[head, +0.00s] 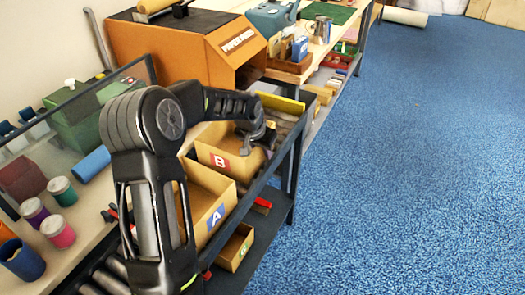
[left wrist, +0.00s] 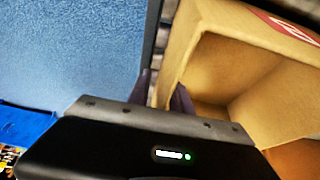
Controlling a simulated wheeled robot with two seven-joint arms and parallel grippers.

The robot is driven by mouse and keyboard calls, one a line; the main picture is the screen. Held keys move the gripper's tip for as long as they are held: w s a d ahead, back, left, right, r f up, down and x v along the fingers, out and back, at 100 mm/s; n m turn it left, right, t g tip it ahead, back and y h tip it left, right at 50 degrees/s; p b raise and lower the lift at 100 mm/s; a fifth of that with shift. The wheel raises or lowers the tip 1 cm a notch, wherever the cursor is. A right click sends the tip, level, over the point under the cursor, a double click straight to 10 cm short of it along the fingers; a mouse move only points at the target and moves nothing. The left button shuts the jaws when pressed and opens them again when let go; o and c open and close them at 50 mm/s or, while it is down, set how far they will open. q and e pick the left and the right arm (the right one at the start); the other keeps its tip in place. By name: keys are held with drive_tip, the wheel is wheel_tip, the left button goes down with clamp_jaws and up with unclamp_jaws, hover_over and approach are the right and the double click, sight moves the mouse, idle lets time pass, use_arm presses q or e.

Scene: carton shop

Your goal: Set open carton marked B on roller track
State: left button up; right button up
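The roller track (head: 108,280) shows partly at lower left, behind my arm. My right gripper is not in view.
Carton A (head: 207,207), with a blue label, stands close in front of B. A smaller carton (head: 235,250) is on the lower shelf. An orange machine (head: 180,45) stands behind. Jars (head: 58,228) and a blue cylinder (head: 91,164) are at left. Blue floor at right is clear.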

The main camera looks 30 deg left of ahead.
use_arm(q)
drive_tip(key=v, duration=1.2)
drive_tip(key=shift+d, duration=0.1)
idle(0.4)
drive_tip(key=s+d+f+g+h, duration=0.1)
drive_tip(key=s+d+f+h, duration=0.1)
drive_tip(key=d+f, duration=0.85)
drive_tip(key=s+d+f+g+h, duration=0.1)
drive_tip(key=d+f, duration=0.7)
drive_tip(key=f, duration=0.5)
drive_tip(key=s+d+f, duration=0.4)
drive_tip(key=s+d, duration=0.1)
drive_tip(key=s, duration=0.2)
drive_tip(key=s+d+f+g+h, duration=0.1)
drive_tip(key=s+d+f, duration=0.3)
drive_tip(key=s, duration=0.4)
drive_tip(key=s+d+f, duration=0.5)
drive_tip(key=s+d, duration=0.1)
drive_tip(key=s, duration=0.2)
drive_tip(key=shift+s+n+g+h, duration=0.15)
drive_tip(key=shift+n+g+h, duration=0.15)
drive_tip(key=shift+f, duration=0.1)
